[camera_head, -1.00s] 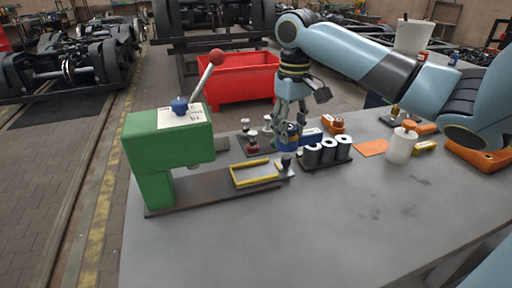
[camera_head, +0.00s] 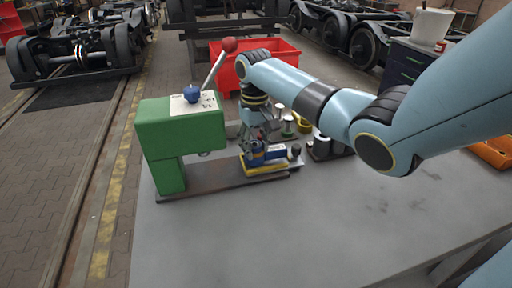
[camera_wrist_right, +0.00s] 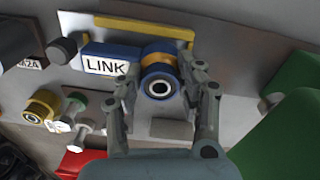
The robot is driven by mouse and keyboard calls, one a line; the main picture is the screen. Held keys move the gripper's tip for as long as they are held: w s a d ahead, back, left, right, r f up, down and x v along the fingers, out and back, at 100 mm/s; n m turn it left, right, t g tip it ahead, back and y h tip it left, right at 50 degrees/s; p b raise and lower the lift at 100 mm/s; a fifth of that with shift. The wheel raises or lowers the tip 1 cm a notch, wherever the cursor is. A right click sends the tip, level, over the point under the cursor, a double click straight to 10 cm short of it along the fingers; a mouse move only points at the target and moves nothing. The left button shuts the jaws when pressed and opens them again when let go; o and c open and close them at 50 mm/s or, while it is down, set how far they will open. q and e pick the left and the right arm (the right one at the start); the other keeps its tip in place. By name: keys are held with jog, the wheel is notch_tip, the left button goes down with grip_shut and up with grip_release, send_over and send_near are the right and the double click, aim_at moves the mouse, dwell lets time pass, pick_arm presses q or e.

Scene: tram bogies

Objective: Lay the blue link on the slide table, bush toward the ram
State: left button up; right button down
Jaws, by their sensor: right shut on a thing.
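The blue link (camera_head: 276,152) with its white LINK label is held at the slide table's yellow frame (camera_head: 266,170). My right gripper (camera_head: 257,150) is shut on it near the bush end. In the right wrist view the link (camera_wrist_right: 84,50) lies roughly level, and its round bush (camera_wrist_right: 160,86) sits between the fingers, on the side toward the green press. A yellow bar (camera_wrist_right: 140,27) runs alongside it. I cannot tell whether the link touches the table. The green press (camera_head: 180,130) with its red-knobbed lever stands left of the gripper; the ram's tip is hard to make out. My left gripper is not in view.
A dark holder with grey cylinders (camera_head: 322,146) stands right of the slide table, partly behind my arm. Small posts and a yellow ring (camera_head: 304,123) stand behind it. A red bin (camera_head: 285,54) is beyond the bench. The front of the grey bench (camera_head: 270,225) is clear.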

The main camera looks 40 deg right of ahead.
jog(key=shift+f, duration=0.55)
jog(key=c, duration=0.8)
grip_release()
jog(key=shift+f, duration=0.15)
jog(key=shift+c, duration=0.2)
notch_tip(320, 180, up, 12)
jog(key=b, duration=0.1)
jog(key=shift+a, duration=0.1)
